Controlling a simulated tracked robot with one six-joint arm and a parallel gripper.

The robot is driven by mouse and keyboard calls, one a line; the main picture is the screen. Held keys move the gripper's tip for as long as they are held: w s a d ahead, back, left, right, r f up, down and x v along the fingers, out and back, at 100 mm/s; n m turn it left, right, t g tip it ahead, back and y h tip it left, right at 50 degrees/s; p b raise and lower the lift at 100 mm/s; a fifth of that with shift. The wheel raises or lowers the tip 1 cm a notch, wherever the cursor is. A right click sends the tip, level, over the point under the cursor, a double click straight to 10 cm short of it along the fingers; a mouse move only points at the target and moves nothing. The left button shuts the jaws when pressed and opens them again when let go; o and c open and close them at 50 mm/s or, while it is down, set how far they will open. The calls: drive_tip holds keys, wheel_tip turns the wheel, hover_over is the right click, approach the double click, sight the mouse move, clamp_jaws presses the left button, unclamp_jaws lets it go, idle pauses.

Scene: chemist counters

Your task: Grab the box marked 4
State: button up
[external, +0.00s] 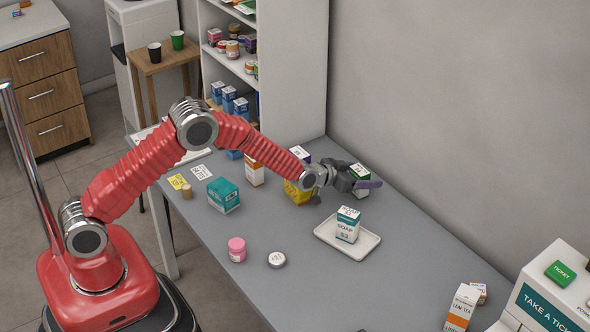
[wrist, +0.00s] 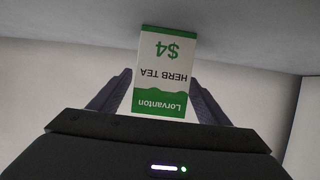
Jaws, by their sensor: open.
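The box marked $4 is a white and green Herb Tea box (wrist: 165,55), with its lettering upside down in the wrist view. In the external view this box (external: 359,170) stands on the grey counter near the back wall, partly covered by my gripper. My gripper (wrist: 160,78) is open, with one dark finger at each side of the box in the wrist view. A gap shows on the left; contact on the right is unclear. In the external view, one finger of my gripper (external: 366,184) crosses in front of the box.
A Soap box (external: 347,225) stands on a white tray (external: 328,238) just in front. A yellow box (external: 297,194) and a purple-white box (external: 301,153) are close by my wrist. A teal box (external: 223,195) and pink jar (external: 237,249) are farther left.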

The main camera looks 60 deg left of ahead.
drive_tip(key=shift+x, duration=1.1)
drive_tip(key=shift+r, duration=0.1)
drive_tip(key=c, duration=1.2)
drive_tip(key=shift+o, duration=0.2)
drive_tip(key=shift+r, duration=0.1)
wheel_tip(320, 180, up, 10)
